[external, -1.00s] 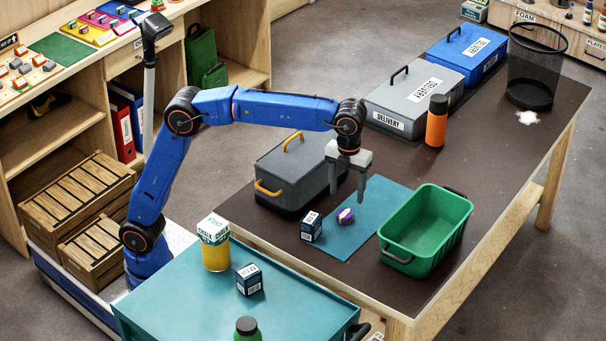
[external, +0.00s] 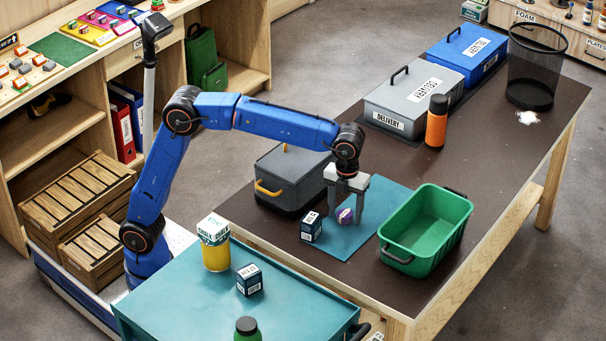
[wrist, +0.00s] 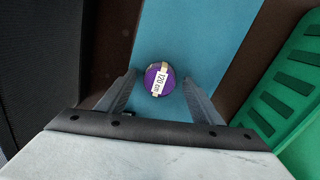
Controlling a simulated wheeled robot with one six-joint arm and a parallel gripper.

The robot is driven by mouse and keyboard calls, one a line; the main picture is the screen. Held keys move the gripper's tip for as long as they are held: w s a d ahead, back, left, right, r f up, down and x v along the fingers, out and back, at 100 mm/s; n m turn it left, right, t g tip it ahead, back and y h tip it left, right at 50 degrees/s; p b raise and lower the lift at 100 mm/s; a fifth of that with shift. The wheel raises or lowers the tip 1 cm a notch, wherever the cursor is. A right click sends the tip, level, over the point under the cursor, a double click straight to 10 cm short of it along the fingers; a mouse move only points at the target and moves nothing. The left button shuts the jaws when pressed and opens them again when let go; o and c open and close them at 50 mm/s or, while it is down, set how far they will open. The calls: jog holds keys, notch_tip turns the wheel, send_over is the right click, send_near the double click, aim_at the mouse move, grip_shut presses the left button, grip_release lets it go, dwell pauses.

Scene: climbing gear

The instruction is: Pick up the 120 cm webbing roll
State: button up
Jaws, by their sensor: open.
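The 120 cm webbing roll (external: 345,216) is a small purple roll with a pale label band. It lies on the blue mat (external: 375,197) on the dark table. In the wrist view the roll (wrist: 159,80) shows its "120 cm" label, between and just ahead of the fingertips. My gripper (external: 346,216) points down at the roll, with a finger on either side. In the wrist view my gripper (wrist: 160,90) is open, with a gap between each finger and the roll. I cannot tell how far the fingertips are above the mat.
A small dark blue box (external: 311,227) stands close left of the roll. A green bin (external: 425,228) stands to the right. A dark grey case (external: 290,180) with yellow handles is behind left. An orange bottle (external: 437,121) and a grey delivery box (external: 415,96) stand farther back.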

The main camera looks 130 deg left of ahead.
jog(key=shift+c, duration=0.3)
jog(key=c, duration=1.1)
jog(key=shift+r, duration=0.15)
